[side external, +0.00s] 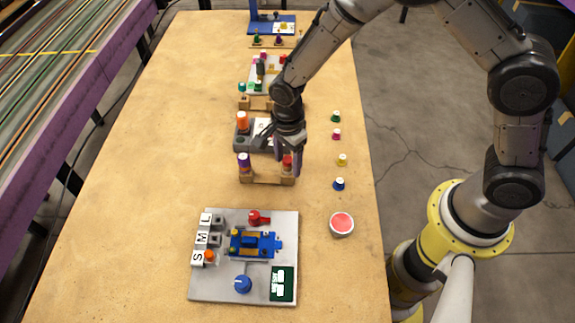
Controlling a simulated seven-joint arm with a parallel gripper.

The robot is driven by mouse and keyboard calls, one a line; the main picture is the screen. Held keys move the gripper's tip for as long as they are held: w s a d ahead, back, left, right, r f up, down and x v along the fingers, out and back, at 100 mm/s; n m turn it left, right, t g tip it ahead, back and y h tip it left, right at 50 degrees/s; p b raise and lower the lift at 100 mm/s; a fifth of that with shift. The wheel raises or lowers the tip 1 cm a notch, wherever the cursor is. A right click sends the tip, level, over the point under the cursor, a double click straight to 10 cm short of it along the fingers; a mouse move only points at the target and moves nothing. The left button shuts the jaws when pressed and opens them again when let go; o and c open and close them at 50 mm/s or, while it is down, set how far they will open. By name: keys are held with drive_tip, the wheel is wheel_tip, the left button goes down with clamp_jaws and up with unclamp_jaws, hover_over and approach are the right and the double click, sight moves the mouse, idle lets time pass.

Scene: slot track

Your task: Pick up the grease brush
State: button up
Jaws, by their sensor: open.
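I cannot tell for certain which thing is the grease brush. A small wooden rack (266,179) near the middle of the table holds two upright items. One is a purple and white item (244,161) at its left end. The other is a red-topped item (288,164) at its right end. My gripper (286,166) is open and points down over the rack's right end, its fingers around or just beside the red-topped item. Contact is not clear from this angle.
A grey board (208,290) with a blue block, knobs and S, M, L labels lies in front. A red round button (341,224) and several small coloured pegs (339,184) stand to the right. More fixtures stand behind. The table's left side is clear.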

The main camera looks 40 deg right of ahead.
drive_tip(key=shift+f, duration=0.55)
clamp_jaws()
drive_tip(key=shift+r, duration=0.1)
